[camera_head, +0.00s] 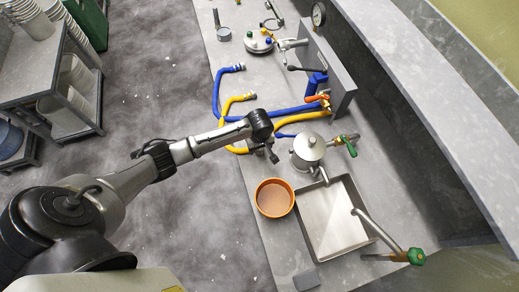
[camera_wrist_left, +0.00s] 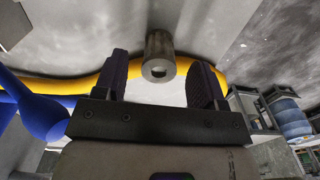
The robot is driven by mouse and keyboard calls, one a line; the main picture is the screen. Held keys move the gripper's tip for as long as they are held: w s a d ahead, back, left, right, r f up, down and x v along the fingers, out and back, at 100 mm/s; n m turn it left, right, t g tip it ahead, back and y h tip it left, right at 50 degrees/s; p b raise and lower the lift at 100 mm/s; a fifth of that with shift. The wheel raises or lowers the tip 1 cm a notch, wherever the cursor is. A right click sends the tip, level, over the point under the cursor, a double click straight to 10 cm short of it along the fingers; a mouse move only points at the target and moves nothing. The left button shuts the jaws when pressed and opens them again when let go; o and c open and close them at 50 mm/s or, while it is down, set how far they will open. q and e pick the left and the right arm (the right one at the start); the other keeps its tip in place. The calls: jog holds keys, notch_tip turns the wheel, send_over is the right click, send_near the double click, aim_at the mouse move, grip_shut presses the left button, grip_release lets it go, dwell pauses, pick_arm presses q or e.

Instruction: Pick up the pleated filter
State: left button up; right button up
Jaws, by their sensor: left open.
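My left gripper (camera_head: 272,154) is over the counter, between the yellow hose and the lidded metal pot. In the left wrist view its two dark fingers (camera_wrist_left: 160,85) are apart, with nothing clamped between them. A short grey-brown cylinder (camera_wrist_left: 160,56) with a hole in its end shows beyond and between the fingers; it looks like the pleated filter, though its pleats are too faint to be sure. A gap shows on both sides of it. In the head view I cannot make it out; the gripper may hide it. My right gripper is not in view.
The lidded metal pot (camera_head: 308,147), orange pail (camera_head: 274,198) and sink (camera_head: 336,225) stand close by. Blue (camera_head: 217,92) and yellow (camera_head: 226,107) hoses cross the counter (camera_head: 290,259). A shelf cart (camera_head: 50,85) stands left across the open floor.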

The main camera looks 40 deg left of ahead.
pick_arm(q)
jog(key=shift+f, duration=1.2)
jog(key=c, duration=1)
